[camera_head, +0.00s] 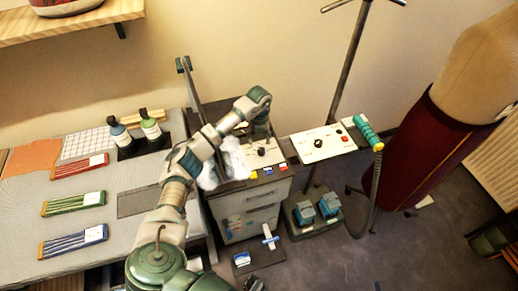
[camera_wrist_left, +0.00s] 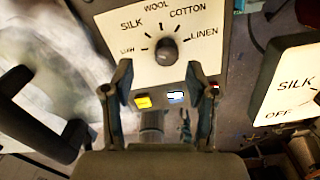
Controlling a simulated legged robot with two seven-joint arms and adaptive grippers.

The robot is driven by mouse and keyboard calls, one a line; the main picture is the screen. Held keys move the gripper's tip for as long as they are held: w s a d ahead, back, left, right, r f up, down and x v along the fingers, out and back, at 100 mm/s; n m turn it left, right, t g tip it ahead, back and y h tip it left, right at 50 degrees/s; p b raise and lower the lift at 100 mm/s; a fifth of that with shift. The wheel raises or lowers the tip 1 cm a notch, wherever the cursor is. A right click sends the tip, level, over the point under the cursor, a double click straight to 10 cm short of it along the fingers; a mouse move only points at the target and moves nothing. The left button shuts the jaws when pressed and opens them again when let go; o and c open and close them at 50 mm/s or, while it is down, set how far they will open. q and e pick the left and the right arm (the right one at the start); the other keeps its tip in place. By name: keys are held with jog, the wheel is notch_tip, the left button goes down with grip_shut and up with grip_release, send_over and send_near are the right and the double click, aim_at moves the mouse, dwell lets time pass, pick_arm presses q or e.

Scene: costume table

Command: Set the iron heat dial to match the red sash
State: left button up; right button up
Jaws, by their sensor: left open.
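The heat dial is a dark round knob (camera_wrist_left: 167,52) on a white panel marked SILK, WOOL, COTTON and LINEN, with a partly legible word at left. Its exact pointer setting is too small to read. In the head view, this panel (camera_head: 272,157) tops a grey cabinet. My left gripper (camera_wrist_left: 159,78) is open, its fingers either side of the panel's lower part, with the knob just beyond the tips; nothing is between them. In the head view, my left gripper (camera_head: 258,124) hangs above the panel. A red bundle (camera_head: 80,166) with a white label lies on the table; I cannot tell whether it is the sash.
A second panel (camera_head: 322,144) with SILK and OFF markings stands to the right, beside a teal-handled hose (camera_head: 368,132). Yellow (camera_wrist_left: 143,101) and white-blue buttons sit below the dial. Green (camera_head: 75,203) and blue bundles, bottles and a maroon-draped dress form (camera_head: 432,150) are around.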

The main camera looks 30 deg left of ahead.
aim_at(261, 149)
pick_arm(q)
jog(key=f, duration=0.1)
jog(key=d+f, duration=0.1)
jog(key=f, duration=0.2)
jog(key=shift+d+f, duration=0.25)
jog(key=shift+d, duration=0.1)
jog(key=shift+d+f, duration=0.15)
jog(key=shift+f, duration=0.5)
jog(key=shift+a+f, duration=0.1)
jog(key=shift+a, duration=0.45)
jog(key=shift+a+f, duration=0.1)
jog(key=shift+a, duration=0.15)
jog(key=c, duration=0.6)
jog(key=shift+d, duration=0.1)
jog(key=c, duration=0.4)
jog(key=shift+d, duration=0.2)
grip_shut()
jog(key=shift+d, duration=0.2)
jog(key=shift+a, duration=0.2)
pick_arm(e)
jog(key=shift+d, duration=0.35)
